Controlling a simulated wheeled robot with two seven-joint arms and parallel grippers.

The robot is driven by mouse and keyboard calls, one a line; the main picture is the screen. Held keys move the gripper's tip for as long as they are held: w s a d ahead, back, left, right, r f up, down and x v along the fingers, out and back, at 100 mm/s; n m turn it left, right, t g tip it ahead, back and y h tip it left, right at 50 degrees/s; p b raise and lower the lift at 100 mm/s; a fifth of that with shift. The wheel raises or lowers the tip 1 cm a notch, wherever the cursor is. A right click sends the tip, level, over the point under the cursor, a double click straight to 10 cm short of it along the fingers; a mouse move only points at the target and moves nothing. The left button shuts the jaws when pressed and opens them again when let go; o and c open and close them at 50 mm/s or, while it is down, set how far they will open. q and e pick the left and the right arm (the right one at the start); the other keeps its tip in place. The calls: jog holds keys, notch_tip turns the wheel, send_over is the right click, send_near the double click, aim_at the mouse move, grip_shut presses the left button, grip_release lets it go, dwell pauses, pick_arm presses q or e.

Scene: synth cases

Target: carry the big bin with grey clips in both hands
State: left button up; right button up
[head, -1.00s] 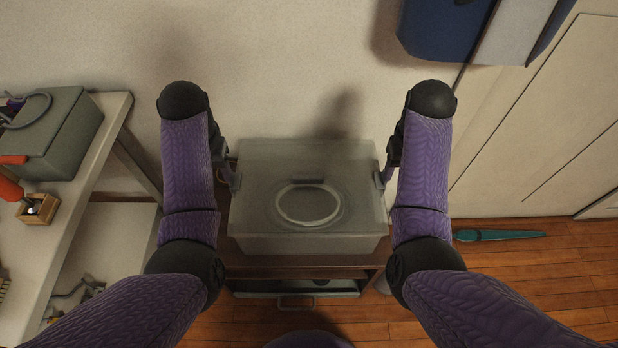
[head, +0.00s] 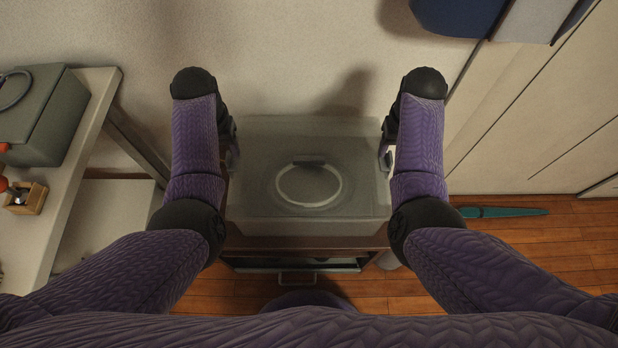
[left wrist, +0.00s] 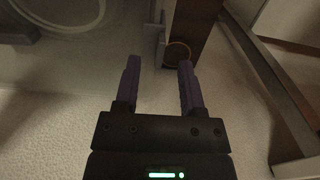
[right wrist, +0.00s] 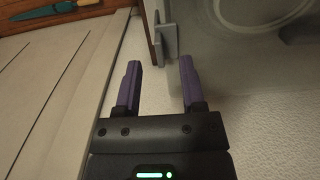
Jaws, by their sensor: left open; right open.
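The big bin (head: 340,215) is a see-through grey box with a lid. It stands level on a low brown cabinet between my arms. A grey clip (left wrist: 160,52) shows on its side in the left wrist view, and another grey clip (right wrist: 167,40) shows in the right wrist view. My left gripper (head: 233,160) is open and empty by the bin's left side. My right gripper (head: 386,160) is open and empty by the right side. In both wrist views the clip lies just beyond the fingertips, and I see no grip on it. My forearms partly hide the bin's sides.
The brown cabinet (head: 300,243) has a drawer with a handle. A workbench (head: 75,140) at left holds a grey case (head: 40,115) and a small wooden box (head: 27,200). A teal object (head: 505,212) lies on the floor at right. A wall is close behind the bin.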

pick_arm(q)
jog(key=shift+f, duration=1.3)
pick_arm(e)
jog(key=shift+f, duration=1.3)
pick_arm(q)
grip_shut()
pick_arm(e)
grip_shut()
jog(key=shift+w, duration=0.1)
